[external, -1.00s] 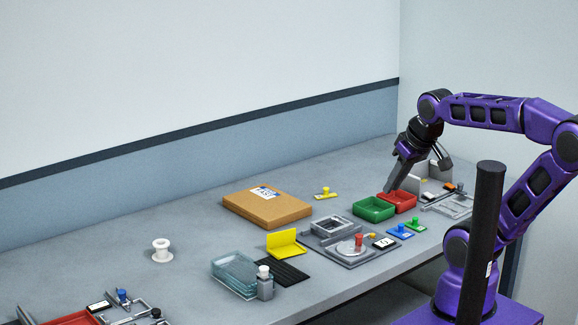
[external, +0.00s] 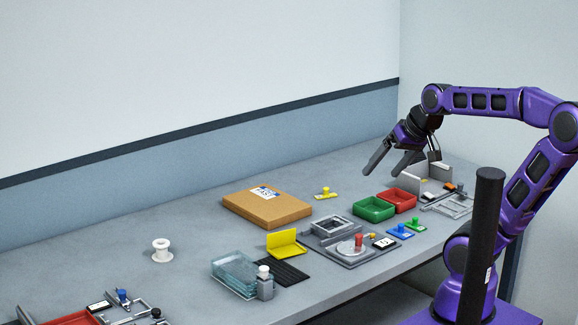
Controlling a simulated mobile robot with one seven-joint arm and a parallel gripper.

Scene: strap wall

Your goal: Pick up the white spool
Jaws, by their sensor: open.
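The white spool (external: 161,251) stands upright on the grey bench at the left, clear of other things. My gripper (external: 383,170) is open and empty. It is in the air above the right part of the bench, behind the green and red trays in the picture and far to the right of the spool. Its two dark fingers point down and to the left.
A green tray (external: 373,209) and red tray (external: 399,200) sit below my gripper. Bench around the spool is free.

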